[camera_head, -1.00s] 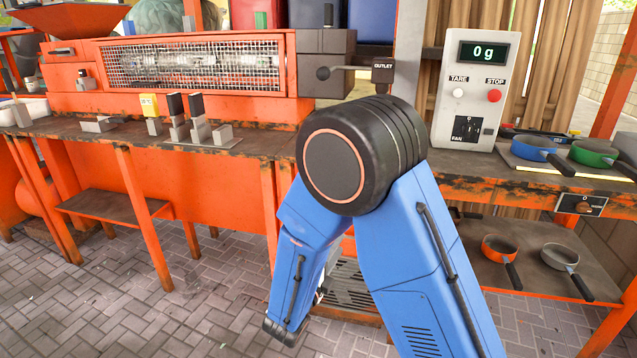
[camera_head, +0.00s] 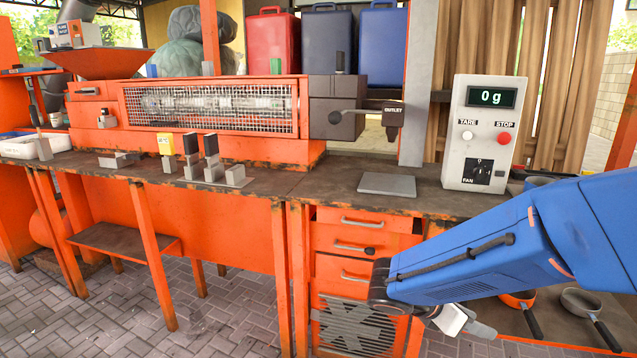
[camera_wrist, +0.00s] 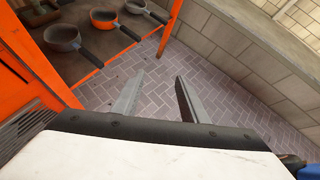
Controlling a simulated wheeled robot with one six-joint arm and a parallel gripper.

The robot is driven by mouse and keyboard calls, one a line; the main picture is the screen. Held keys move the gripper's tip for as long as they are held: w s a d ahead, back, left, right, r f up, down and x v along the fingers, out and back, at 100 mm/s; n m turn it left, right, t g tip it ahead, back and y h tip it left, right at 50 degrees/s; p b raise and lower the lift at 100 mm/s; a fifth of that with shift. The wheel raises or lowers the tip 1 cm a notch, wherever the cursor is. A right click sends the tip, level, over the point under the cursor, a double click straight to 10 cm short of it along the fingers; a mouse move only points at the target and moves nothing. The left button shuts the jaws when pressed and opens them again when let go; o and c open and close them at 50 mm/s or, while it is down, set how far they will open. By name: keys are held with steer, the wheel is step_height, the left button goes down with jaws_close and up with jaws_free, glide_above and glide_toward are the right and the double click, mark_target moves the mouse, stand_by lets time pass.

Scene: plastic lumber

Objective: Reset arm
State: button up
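My blue arm reaches in from the right edge of the head view, in front of the orange bench. My gripper shows in the wrist view (camera_wrist: 155,90) with its two grey fingers apart and nothing between them. Beyond the fingers is the grey paved floor. In the head view the fingers are hard to make out; a white wrist part shows at the lower middle, in front of the lower shelf.
The scale panel (camera_head: 483,133) reads 0 g beside a grey plate (camera_head: 387,185) on the bench. An orange pan (camera_head: 517,299) and a grey pan (camera_head: 580,302) sit on the lower shelf. Orange drawers (camera_head: 352,240) stand near my arm. The paved floor (camera_wrist: 235,90) is open.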

steer(key=s+m+g+y, duration=0.1)
steer(key=s+m+y, duration=0.5)
steer(key=s+m, duration=0.45)
steer(key=s+a+r+m+t+y, duration=0.4)
steer(key=a+m+y, duration=0.1)
steer(key=m, duration=0.6)
steer(key=shift+a+r, duration=0.15)
stand_by(0.7)
